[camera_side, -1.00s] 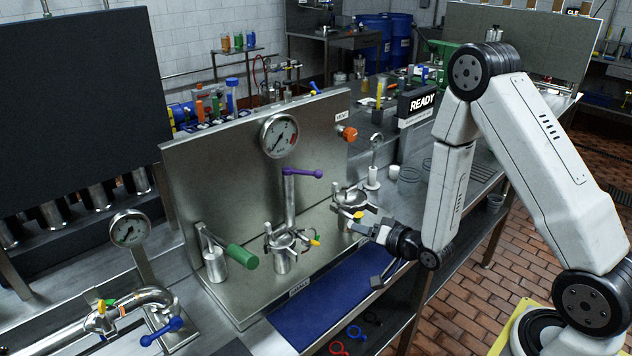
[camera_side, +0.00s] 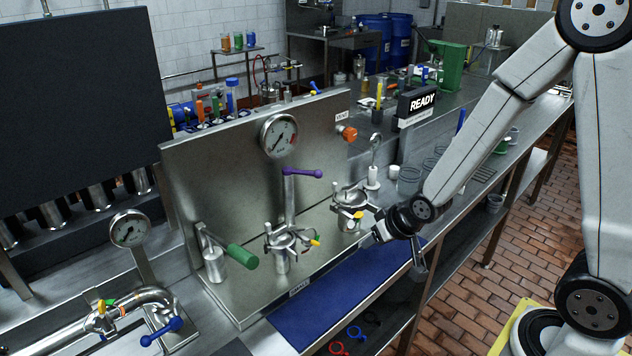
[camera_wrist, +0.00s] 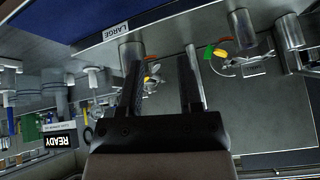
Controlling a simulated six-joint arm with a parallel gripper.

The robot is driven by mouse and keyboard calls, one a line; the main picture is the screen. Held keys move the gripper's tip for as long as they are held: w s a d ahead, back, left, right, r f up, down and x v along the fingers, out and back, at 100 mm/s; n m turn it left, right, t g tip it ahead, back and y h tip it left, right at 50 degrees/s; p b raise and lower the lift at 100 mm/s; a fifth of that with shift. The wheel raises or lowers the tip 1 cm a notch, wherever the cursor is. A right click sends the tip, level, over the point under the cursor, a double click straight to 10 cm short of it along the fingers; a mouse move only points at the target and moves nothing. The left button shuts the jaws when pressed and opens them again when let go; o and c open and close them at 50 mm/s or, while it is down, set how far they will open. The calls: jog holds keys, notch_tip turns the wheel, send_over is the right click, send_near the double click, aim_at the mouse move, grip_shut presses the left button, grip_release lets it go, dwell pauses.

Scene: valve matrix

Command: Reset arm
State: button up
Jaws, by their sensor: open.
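My gripper (camera_side: 378,236) is at the right end of the steel valve panel (camera_side: 215,165), just right of the right-hand clamp fitting (camera_side: 350,208) with its yellow knob. In the wrist view my gripper (camera_wrist: 160,72) shows two dark fingers spread apart with nothing gripped. A metal cylinder (camera_wrist: 131,54) and part of a yellow-knobbed fitting show behind and between the fingers. The side view does not show clearly whether the gripper touches the right-hand fitting.
The panel carries a gauge (camera_side: 279,136), a purple lever (camera_side: 303,173), a green handle (camera_side: 242,256), an orange knob (camera_side: 347,133) and a middle clamp (camera_side: 282,245). A blue mat (camera_side: 335,300) lies in front, bare. A READY sign (camera_side: 417,103) stands behind.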

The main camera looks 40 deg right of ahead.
jog(key=s+a+r+n+g, duration=0.2)
jog(key=s+r+g, duration=0.1)
jog(key=s, duration=0.4)
jog(key=shift+s+a+r+n+g, duration=0.2)
jog(key=shift+s+a+n+g, duration=0.1)
jog(key=shift+n+g, duration=0.15)
jog(key=shift+w, duration=0.1)
jog(key=m+t, duration=1.2)
jog(key=t, duration=0.3)
send_near(354, 218)
jog(key=shift+w+d+f, duration=0.1)
jog(key=shift+w+f, duration=0.05)
jog(key=shift+w, duration=0.35)
jog(key=shift+w+d+f, duration=0.1)
jog(key=shift+w+f, duration=0.05)
jog(key=shift+w, duration=0.4)
jog(key=shift+w, duration=0.1)
jog(key=shift+w, duration=3.8)
jog(key=shift+c, duration=0.2)
jog(key=shift+a, duration=0.1)
grip_shut()
